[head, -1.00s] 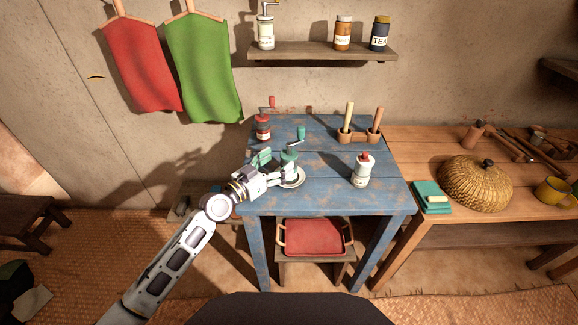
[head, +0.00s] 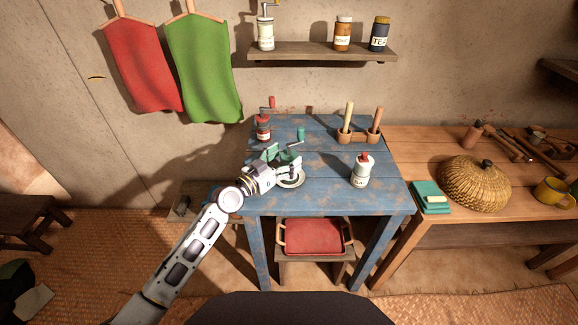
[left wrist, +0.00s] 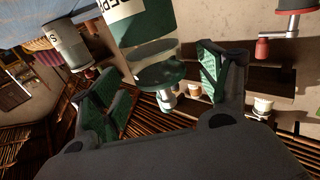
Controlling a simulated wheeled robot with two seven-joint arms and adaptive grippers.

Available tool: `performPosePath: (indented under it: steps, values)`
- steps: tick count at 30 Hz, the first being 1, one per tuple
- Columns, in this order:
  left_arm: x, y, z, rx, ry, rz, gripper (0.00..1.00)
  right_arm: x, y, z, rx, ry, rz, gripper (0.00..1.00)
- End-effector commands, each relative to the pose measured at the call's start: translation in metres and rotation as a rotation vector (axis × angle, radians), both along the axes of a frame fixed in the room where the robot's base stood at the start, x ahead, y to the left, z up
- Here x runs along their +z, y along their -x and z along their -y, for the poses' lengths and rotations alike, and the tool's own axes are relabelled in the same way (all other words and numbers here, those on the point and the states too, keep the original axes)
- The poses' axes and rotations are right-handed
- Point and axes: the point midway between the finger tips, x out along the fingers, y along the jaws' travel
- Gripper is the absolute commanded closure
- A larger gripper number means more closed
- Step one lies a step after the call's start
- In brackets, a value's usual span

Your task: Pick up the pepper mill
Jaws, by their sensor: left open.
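The pepper mill, dark green with a crank and a green knob (head: 301,133), stands at the left part of the blue table, by a pale saucer (head: 292,183). Its body is mostly hidden behind my gripper in the head view. In the left wrist view the pepper mill (left wrist: 145,35) appears upside down, with part of a pale label showing. My left gripper (head: 282,157) is open at the mill. In the left wrist view its green-padded fingers (left wrist: 160,88) are apart, with the mill's green top end between them. Contact cannot be told. My right gripper is not in view.
A red-topped mill (head: 263,128) stands behind on the blue table (head: 325,190). A white bottle with a red cap (head: 361,171) stands to the right. A wooden holder (head: 358,137) with two handled tools is at the back. The table's middle is clear.

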Motion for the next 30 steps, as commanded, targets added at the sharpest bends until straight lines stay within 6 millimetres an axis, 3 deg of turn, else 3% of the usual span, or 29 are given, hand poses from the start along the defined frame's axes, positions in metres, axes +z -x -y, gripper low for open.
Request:
performPosePath:
  steps: [9, 24, 30]
  values:
    - [0.000, -0.015, 0.013, 0.001, 0.001, -0.001, 0.24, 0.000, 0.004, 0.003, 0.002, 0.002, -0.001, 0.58]
    - [0.000, -0.016, 0.014, 0.001, -0.001, -0.001, 0.24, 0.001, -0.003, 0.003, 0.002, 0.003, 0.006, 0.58]
    - [0.000, -0.016, 0.014, 0.001, -0.001, -0.001, 0.50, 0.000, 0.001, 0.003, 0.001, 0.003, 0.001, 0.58]
